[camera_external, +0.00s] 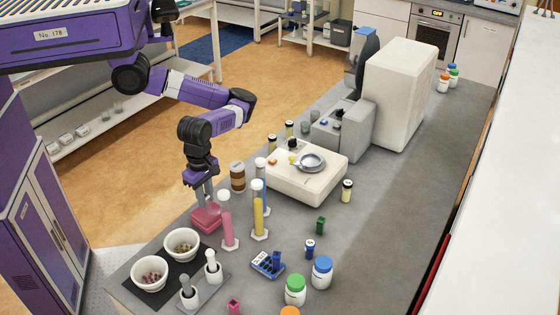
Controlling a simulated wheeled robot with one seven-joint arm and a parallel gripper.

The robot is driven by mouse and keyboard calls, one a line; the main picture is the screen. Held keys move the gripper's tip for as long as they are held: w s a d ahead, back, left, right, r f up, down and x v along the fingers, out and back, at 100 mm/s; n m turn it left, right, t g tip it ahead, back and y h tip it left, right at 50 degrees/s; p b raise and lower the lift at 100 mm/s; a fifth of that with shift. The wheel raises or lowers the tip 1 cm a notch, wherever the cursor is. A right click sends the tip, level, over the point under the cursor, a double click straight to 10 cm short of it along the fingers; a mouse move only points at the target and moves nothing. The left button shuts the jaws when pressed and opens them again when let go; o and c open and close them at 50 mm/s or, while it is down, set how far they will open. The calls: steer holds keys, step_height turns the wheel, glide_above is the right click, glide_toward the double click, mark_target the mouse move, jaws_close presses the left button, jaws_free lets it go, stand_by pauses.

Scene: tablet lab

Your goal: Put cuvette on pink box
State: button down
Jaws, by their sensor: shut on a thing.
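The pink box (206,219) sits on the grey counter, left of the tall cylinders. My gripper (207,197) points down right over the pink box, with its fingertips close to the box's top. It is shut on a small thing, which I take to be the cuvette. The cuvette is too small and too covered by the fingers to make out clearly. I cannot tell whether it touches the box.
Pink (228,222) and yellow (259,211) cylinders stand close right of the gripper. Two white bowls (182,244) are in front. A blue rack (268,264), a green block (320,225) and lidded jars (322,270) stand to the right. A white balance (318,184) is behind.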

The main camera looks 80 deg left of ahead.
steer(key=shift+f, duration=0.2)
steer(key=c, duration=1.3)
jaws_free()
steer(key=shift+r, duration=0.1)
steer(key=shift+o, duration=0.2)
step_height(320, 180, up, 12)
steer(key=shift+r+p, duration=0.15)
steer(key=shift+p, duration=0.15)
